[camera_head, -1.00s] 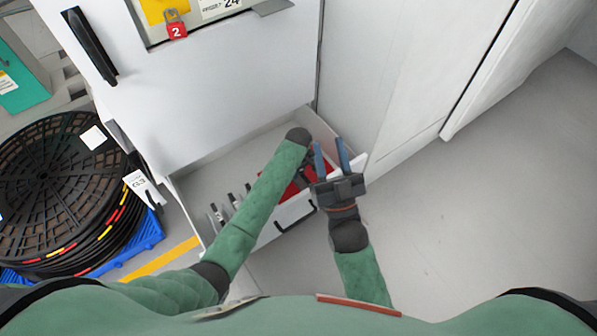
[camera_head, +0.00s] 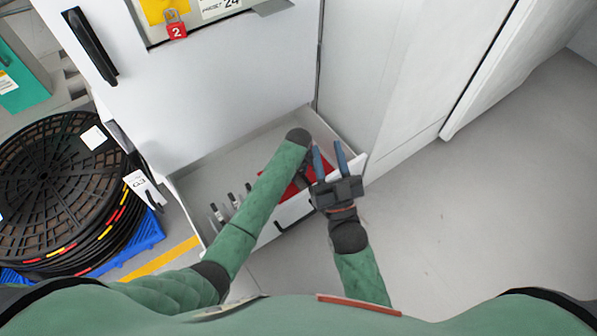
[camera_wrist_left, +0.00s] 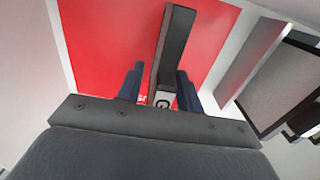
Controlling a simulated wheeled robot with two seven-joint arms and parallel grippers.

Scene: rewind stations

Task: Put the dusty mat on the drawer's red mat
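The red mat (camera_head: 318,172) lies at the right end of the open drawer (camera_head: 195,181); it fills much of the left wrist view (camera_wrist_left: 95,40). My left gripper (camera_head: 304,178) reaches down over it, mostly hidden by my arm in the head view. In the left wrist view, a dark grey bar-like piece (camera_wrist_left: 176,48) with a small lettered tag stands between my left fingers (camera_wrist_left: 160,88). A gap shows beside the left finger. I cannot tell whether this piece is the dusty mat. My right gripper (camera_head: 328,160) is open and empty at the drawer's front right corner.
Several dark upright pieces (camera_head: 232,201) stand along the drawer's front left. The white cabinet front (camera_head: 215,85) rises behind the drawer, with a side wall (camera_head: 375,85) at right. A black reel (camera_head: 60,190) is on the left. Floor at right (camera_head: 480,220) is clear.

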